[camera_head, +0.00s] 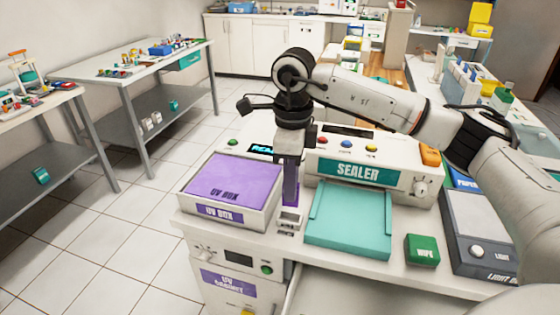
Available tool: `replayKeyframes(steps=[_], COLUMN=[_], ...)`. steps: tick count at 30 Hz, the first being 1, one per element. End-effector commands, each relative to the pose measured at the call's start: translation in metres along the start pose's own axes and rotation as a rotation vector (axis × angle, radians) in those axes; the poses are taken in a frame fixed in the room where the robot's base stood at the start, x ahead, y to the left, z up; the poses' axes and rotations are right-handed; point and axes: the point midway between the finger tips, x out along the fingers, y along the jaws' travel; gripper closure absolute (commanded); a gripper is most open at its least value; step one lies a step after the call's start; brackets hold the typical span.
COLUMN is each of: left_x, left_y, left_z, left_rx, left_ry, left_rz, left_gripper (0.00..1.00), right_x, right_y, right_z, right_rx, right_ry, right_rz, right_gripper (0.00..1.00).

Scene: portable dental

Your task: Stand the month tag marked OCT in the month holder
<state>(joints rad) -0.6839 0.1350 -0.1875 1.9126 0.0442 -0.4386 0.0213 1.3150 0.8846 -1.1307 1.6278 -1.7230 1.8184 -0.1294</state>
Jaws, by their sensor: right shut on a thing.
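My right gripper (290,160) points straight down over the white counter, between the UV box and the sealer. It is shut on a narrow purple tag (291,190), which hangs upright below the fingers. Any marking on the tag is too small to read. A small white holder with an open top (290,217) stands on the counter at the tag's lower end. The tag's lower edge is at or just above the holder; I cannot tell whether it is inside. My left gripper is not in view.
The UV box (236,180) with its purple lid stands close on the left. The sealer (370,172) and its teal tray (348,222) are close on the right. A green wipes box (422,250) sits near the front edge. Steel tables (165,65) stand further left.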

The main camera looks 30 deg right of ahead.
Motion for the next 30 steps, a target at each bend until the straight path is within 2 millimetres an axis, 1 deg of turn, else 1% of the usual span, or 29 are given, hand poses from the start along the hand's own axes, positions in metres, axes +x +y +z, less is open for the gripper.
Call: replayKeyframes(steps=[1, 4, 11, 24, 30], left_x=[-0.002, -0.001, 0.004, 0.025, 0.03], left_y=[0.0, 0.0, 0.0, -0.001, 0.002], left_z=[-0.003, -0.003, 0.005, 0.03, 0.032], left_rx=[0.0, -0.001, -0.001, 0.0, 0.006], left_ry=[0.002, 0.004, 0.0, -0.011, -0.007], left_rz=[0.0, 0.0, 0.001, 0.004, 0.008], left_gripper=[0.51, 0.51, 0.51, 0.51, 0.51], right_x=[-0.004, -0.004, 0.006, 0.048, 0.061], right_y=[-0.003, -0.006, -0.007, -0.006, -0.006], right_z=[-0.001, -0.001, -0.001, -0.002, -0.001], right_rx=[0.049, 0.105, 0.115, 0.112, 0.111], right_ry=[-0.001, -0.001, -0.001, 0.0, -0.001], right_rz=[0.0, 0.0, 0.0, 0.001, 0.001], right_gripper=[1.0, 1.0, 1.0, 1.0, 1.0])
